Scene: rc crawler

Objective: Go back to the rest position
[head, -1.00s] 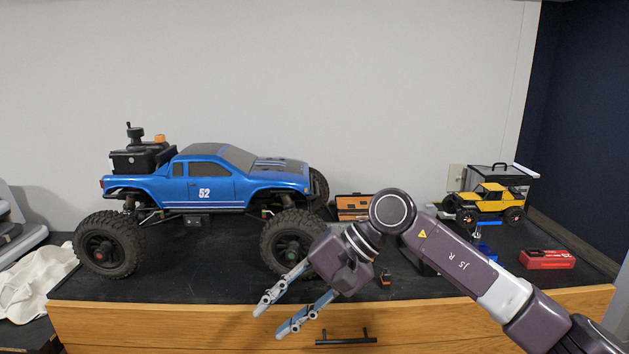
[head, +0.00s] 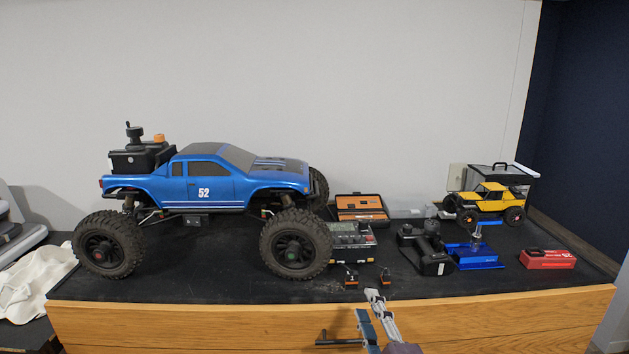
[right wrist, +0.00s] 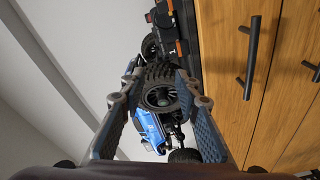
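My right gripper (head: 368,303) is low in the head view, in front of the wooden drawer front (head: 240,322), just below the table's front edge. Its two fingers are spread and nothing is between them. In the right wrist view the gripper (right wrist: 158,88) also shows open, with the blue truck and its wheel (right wrist: 160,97) beyond the fingertips. The right arm is mostly out of the head view. My left gripper is in no view.
The big blue truck (head: 205,186) stands on the black top at left. A transmitter (head: 425,250), a blue stand (head: 474,257), a red box (head: 547,259) and a yellow crawler (head: 487,205) are at right. A dark drawer handle (head: 338,341) sticks out near the gripper.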

